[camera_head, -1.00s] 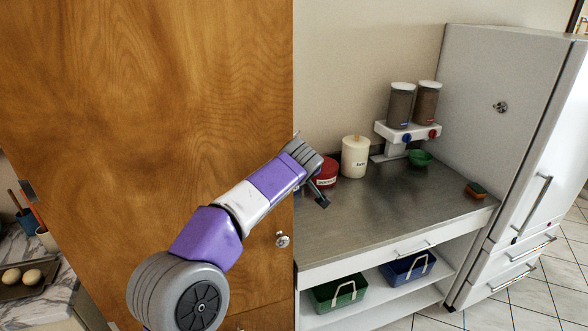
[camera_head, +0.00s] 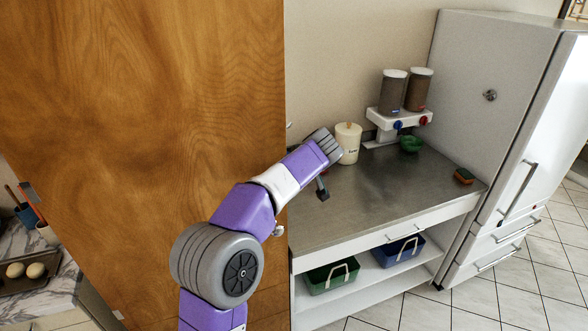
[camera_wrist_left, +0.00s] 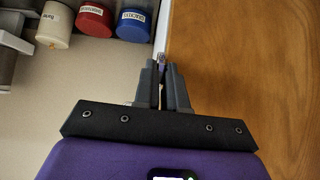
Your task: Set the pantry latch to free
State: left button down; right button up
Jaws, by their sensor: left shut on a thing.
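The tall wooden pantry door (camera_head: 150,130) fills the left of the head view. My left arm reaches across its right edge. In the left wrist view, my left gripper (camera_wrist_left: 163,77) is at the door's edge (camera_wrist_left: 168,28), its fingers closed on a small pale metal piece (camera_wrist_left: 162,59). This piece looks like the latch, but its setting cannot be made out. A small metal knob (camera_head: 278,231) on the door is partly covered by my arm. My right gripper is not in view.
A metal counter (camera_head: 390,195) stands right of the door, with a white canister (camera_head: 348,143), dispensers (camera_head: 400,118), a green bowl (camera_head: 411,144) and a sponge (camera_head: 463,176). A white fridge (camera_head: 490,80) is beyond. Baskets sit below. Tiled floor at lower right is clear.

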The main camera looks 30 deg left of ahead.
pick_arm(q)
jog(key=shift+f, duration=0.1)
jog(key=c, duration=1.2)
grip_release()
jog(key=v, duration=0.7)
jog(key=shift+s+d+r, duration=0.15)
jog(key=shift+d+r, duration=0.1)
